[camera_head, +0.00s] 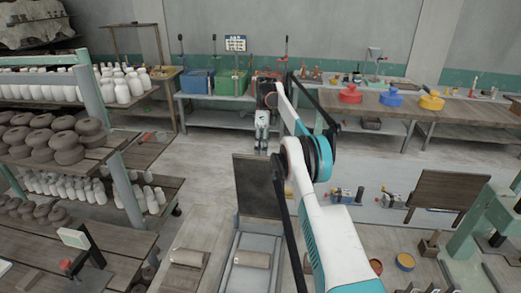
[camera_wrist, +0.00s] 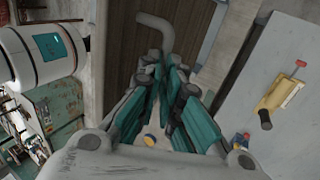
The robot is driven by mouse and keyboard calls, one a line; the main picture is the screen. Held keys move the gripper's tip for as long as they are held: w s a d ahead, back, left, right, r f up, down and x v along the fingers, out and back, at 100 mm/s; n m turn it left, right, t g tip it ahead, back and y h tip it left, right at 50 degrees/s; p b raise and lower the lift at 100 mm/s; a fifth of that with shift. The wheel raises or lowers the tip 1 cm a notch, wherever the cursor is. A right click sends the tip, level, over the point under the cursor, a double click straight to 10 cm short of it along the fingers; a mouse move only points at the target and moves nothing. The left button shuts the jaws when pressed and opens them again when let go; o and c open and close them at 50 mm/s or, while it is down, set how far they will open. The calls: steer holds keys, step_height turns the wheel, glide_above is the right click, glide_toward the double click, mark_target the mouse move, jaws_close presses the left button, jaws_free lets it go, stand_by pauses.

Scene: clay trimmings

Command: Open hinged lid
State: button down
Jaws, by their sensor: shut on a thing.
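A dark brown hinged lid (camera_head: 258,188) stands steeply raised at the back of a light grey bin (camera_head: 237,272), so the bin's opening shows, with a pale clay roll inside. In the wrist view the dark lid panel (camera_wrist: 122,62) fills the upper middle. A curved grey handle (camera_wrist: 158,24) stands out from it and runs down between my fingers. My gripper (camera_wrist: 168,68) is shut on this handle; the fingers hide its lower part. In the head view my gripper (camera_head: 262,132) is just above and behind the lid's top edge, small and partly behind my arm.
A shelf rack with white bottles (camera_head: 122,90) and brown pots (camera_head: 68,148) stands at left. A back bench holds blue (camera_head: 197,82) and green bins (camera_head: 233,82). A right bench carries red, blue and yellow pots (camera_head: 431,100). Another dark board (camera_head: 447,190) stands at right.

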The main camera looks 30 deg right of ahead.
steer(key=c, duration=1.7)
jaws_free()
steer(key=shift+w+d+f, duration=0.1)
steer(key=shift+d+f, duration=0.15)
steer(key=shift+f, duration=0.3)
steer(key=shift+w+d+f, duration=0.1)
steer(key=shift+d+f, duration=0.1)
steer(key=shift+f, duration=0.35)
steer(key=o, duration=0.6)
steer(key=shift+w+d+f, duration=0.2)
steer(key=shift+w, duration=0.2)
steer(key=shift+c, duration=0.3)
steer(key=shift+a+r, duration=0.15)
steer(key=shift+c, duration=0.8)
steer(key=shift+s, duration=0.1)
